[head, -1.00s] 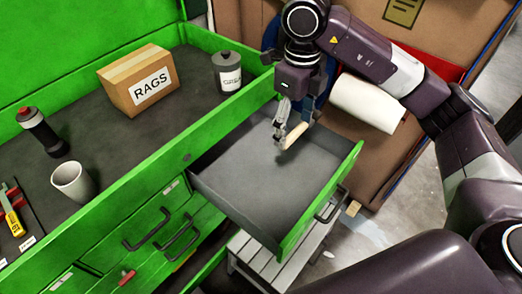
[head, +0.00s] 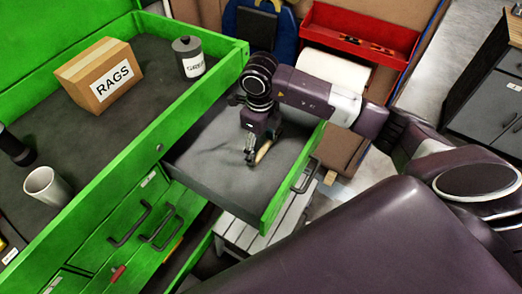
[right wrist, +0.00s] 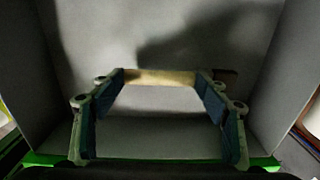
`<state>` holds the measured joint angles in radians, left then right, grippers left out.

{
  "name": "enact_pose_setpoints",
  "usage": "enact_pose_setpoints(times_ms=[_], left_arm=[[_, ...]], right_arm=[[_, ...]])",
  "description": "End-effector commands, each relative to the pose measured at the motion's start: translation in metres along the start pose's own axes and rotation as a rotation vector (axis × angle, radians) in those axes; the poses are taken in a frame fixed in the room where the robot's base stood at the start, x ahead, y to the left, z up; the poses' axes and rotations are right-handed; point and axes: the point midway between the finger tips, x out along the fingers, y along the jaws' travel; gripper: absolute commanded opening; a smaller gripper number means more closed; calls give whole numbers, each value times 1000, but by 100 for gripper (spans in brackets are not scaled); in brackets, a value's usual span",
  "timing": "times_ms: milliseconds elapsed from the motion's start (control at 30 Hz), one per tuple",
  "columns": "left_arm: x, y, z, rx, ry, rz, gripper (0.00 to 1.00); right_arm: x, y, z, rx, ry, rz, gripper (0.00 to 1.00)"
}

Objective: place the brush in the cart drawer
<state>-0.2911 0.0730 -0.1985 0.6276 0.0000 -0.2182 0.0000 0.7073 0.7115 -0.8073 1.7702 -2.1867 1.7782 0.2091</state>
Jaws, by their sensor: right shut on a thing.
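The green cart (head: 120,165) has a top drawer (head: 205,172) pulled out, with a bare grey floor. My right gripper (head: 254,157) is over the drawer floor, pointing down, and is shut on the brush (head: 264,153). I cannot tell whether the brush touches the floor. My left gripper is out of view.
On the cart top are a rags box (head: 99,75), a grey can (head: 188,57), a cup (head: 47,185) and a dark bottle (head: 15,148). A closed drawer with a handle (head: 130,226) is below. A paper roll (head: 333,72) and red tray (head: 360,40) are behind.

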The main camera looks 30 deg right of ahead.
Motion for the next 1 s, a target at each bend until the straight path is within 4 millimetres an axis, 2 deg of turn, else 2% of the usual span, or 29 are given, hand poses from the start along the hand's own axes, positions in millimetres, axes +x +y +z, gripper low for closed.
enact_pose_setpoints(times_ms=[200,600,633,700,800,1000], left_arm=[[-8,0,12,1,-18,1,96],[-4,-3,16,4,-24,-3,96],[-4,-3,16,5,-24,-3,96],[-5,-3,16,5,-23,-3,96],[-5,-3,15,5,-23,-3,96],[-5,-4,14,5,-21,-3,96]], right_arm=[[30,1,-1,1,4,2,44],[38,1,-1,0,2,0,44],[38,1,-1,0,2,0,69],[37,1,-1,0,2,0,77],[37,1,-1,0,2,0,86],[37,1,-1,1,2,0,86]])
